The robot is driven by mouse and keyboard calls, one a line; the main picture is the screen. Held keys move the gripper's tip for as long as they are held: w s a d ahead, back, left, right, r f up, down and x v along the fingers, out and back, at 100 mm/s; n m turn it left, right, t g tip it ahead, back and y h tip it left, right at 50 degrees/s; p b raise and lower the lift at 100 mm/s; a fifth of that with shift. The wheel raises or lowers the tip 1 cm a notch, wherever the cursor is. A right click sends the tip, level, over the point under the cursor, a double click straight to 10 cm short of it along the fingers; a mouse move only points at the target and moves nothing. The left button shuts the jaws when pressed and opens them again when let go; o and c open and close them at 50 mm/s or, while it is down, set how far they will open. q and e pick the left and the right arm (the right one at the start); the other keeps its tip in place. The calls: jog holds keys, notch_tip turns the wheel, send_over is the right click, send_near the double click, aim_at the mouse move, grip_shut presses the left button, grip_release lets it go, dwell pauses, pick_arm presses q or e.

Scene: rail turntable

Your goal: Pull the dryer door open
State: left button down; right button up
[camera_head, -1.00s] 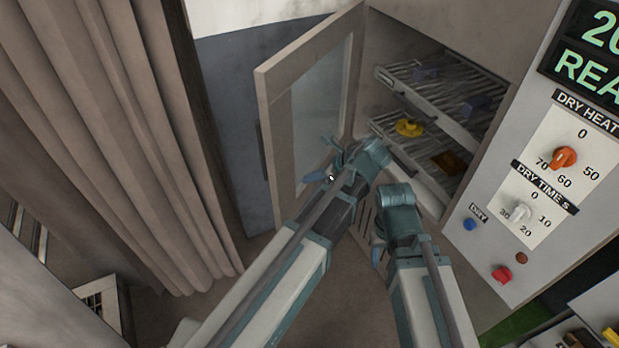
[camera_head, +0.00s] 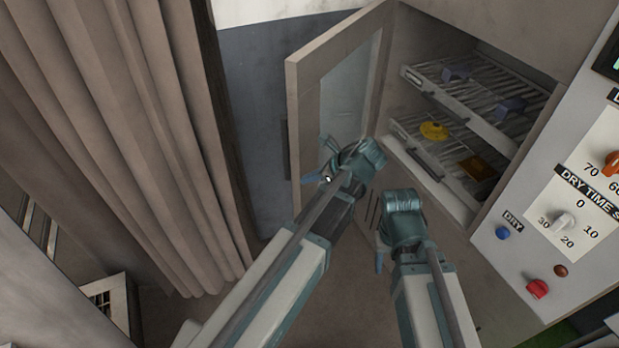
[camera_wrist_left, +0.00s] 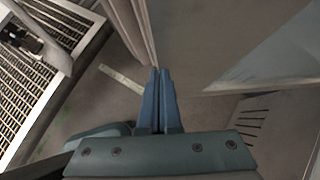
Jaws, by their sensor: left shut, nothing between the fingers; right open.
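The dryer door (camera_head: 302,130) is a beige frame with a glass pane, swung open to the left of the dryer cabinet (camera_head: 480,45). A dark handle (camera_head: 287,150) shows at its free edge. My left gripper (camera_head: 318,176) is in front of the lower part of the door's inner side; contact cannot be told. In the left wrist view its blue fingers (camera_wrist_left: 159,75) are together with nothing between them. My right gripper (camera_head: 380,262) points down, empty, below the cabinet opening, its fingers partly hidden by its wrist.
Wire racks (camera_head: 450,100) inside the dryer hold a yellow piece (camera_head: 433,131) and an orange piece (camera_head: 478,168). A control panel (camera_head: 545,245) with knobs and buttons stands at the right. A brown curtain (camera_head: 150,130) hangs at the left. Some floor shows between curtain and cabinet.

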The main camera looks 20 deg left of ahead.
pick_arm(q)
jog(key=w+a+m, duration=0.1)
jog(key=w+a, duration=0.4)
jog(key=a, duration=0.5)
jog(key=w+a+m+t, duration=0.1)
jog(key=w+a, duration=0.4)
jog(key=a, duration=0.6)
jog(key=w+a+m+t+h, duration=0.1)
jog(key=w+a, duration=0.4)
jog(key=a, duration=0.5)
jog(key=shift+w+a, duration=0.15)
jog(key=shift+w, duration=0.25)
jog(key=s+d+r+p, duration=0.7)
jog(key=s+d, duration=0.1)
pick_arm(e)
notch_tip(320, 180, up, 7)
jog(key=a, duration=0.1)
jog(key=shift+s, duration=0.3)
